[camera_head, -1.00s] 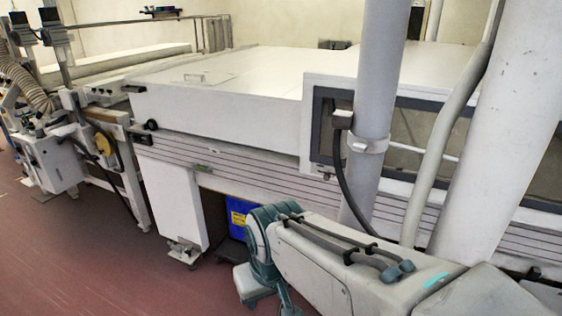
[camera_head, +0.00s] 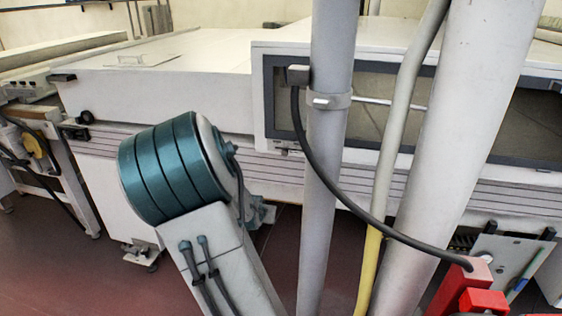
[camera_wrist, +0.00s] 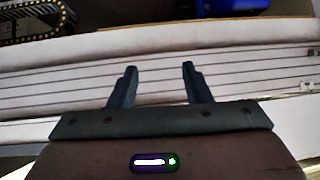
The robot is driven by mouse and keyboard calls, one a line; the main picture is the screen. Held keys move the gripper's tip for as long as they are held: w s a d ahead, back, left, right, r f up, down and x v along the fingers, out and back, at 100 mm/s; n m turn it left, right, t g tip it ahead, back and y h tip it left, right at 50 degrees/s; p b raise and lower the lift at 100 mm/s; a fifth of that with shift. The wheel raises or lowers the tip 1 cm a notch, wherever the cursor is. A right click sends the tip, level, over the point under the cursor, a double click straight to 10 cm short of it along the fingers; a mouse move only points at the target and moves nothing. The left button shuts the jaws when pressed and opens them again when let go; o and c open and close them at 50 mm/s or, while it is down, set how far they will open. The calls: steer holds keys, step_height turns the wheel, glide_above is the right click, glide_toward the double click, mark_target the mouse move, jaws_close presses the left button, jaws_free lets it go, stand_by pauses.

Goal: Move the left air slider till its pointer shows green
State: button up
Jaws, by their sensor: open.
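My gripper (camera_wrist: 158,72) is open and empty in the wrist view, its two dark fingers apart in front of the machine's pale, grooved side panel (camera_wrist: 80,75). In the head view the same grooved panel (camera_head: 275,178) runs below the window, and my teal arm joint hides part of it. A small fitting (camera_head: 283,151) sits under the window's left corner. A small pale fitting (camera_wrist: 307,86) shows at the wrist view's right edge. Both are too small to tell whether either is the left air slider. I can make out no pointer or green zone.
Two pale posts (camera_head: 328,190) and a hose stand close in front of the machine. A black cable (camera_head: 345,195) hangs across to a red block (camera_head: 475,285) at lower right. A blue box (camera_wrist: 230,8) and a cable chain (camera_wrist: 35,22) show at the wrist view's top.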

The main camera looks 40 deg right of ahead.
steer(key=w+d+t+h+b, duration=0.1)
steer(key=w+d+h, duration=0.15)
steer(key=d, duration=0.25)
steer(key=t+h+b, duration=0.1)
steer(key=t+h, duration=0.2)
steer(key=h, duration=0.2)
glide_toward(285, 154)
steer(key=shift+n, duration=0.4)
steer(key=x, duration=0.9)
steer(key=shift+w, duration=0.2)
steer(key=shift+d, duration=0.1)
jaws_close()
